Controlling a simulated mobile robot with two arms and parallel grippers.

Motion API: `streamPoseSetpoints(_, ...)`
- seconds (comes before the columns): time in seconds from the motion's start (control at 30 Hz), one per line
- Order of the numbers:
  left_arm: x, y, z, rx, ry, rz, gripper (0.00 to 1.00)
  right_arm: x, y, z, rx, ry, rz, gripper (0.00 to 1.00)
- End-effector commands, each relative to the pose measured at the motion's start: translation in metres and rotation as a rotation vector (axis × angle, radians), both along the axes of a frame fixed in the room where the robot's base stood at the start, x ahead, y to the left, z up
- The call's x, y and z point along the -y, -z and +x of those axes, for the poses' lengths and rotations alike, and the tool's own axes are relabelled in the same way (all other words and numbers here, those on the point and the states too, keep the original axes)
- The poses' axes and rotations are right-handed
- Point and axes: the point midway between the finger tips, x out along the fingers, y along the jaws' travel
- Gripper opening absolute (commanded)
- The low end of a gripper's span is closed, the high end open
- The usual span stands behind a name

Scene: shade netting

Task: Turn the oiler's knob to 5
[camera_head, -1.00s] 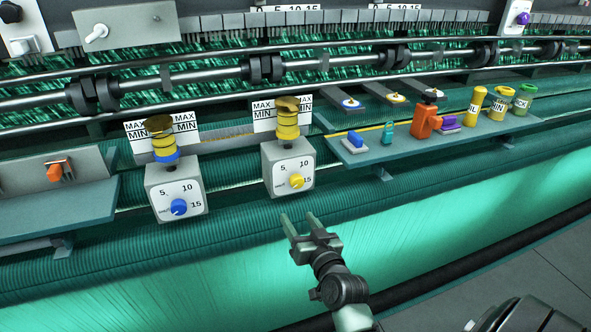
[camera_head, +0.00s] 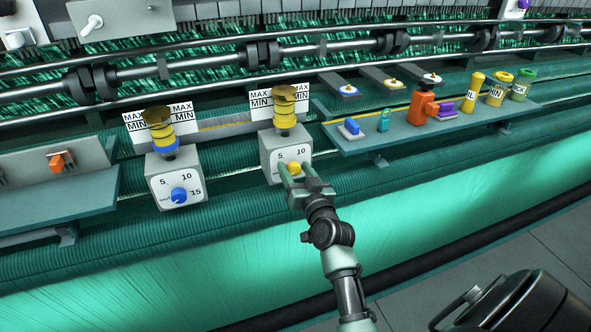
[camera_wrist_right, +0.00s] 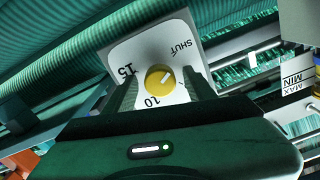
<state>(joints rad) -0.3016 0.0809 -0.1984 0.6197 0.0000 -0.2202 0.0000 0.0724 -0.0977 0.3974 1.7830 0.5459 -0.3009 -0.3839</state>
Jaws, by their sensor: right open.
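The right oiler is a grey box with a white dial (camera_wrist_right: 182,62), a yellow knob (camera_wrist_right: 160,78) and a brass-yellow cup (camera_head: 284,104) on top. In the right wrist view the dial shows SHUT, 15 and 10; the 5 is hidden there but shows in the head view. A white mark on the knob points toward the upper right in the wrist view. My right gripper (camera_head: 293,166) is open in front of this dial, its fingers on either side of the knob, with gaps. The left oiler (camera_head: 176,182) has a blue knob (camera_head: 179,195). My left gripper is not in view.
A shelf (camera_head: 365,150) to the right carries a blue block, a teal padlock-like piece, an orange oil can (camera_head: 422,106) and several bottles. Another shelf (camera_head: 50,205) is at the left. Rollers and bars run behind. Green netting spreads below.

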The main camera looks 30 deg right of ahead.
Motion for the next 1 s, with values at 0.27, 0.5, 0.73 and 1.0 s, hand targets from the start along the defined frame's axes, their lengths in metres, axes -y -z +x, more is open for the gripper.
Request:
streamPoseSetpoints(0.27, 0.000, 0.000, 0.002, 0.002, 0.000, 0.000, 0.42, 0.000, 0.000, 0.000, -0.001, 0.000, 0.000, 0.02)
streamPoseSetpoints(0.5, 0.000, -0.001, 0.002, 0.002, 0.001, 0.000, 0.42, 0.000, 0.000, 0.000, 0.002, 0.000, 0.012, 0.00)
streamPoseSetpoints(0.73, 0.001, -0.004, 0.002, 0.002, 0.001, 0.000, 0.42, 0.000, 0.000, 0.000, 0.019, -0.001, 0.092, 0.00)
streamPoseSetpoints(1.0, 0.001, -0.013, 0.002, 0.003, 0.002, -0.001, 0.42, 0.000, 0.000, 0.000, 0.070, -0.001, 0.300, 0.00)
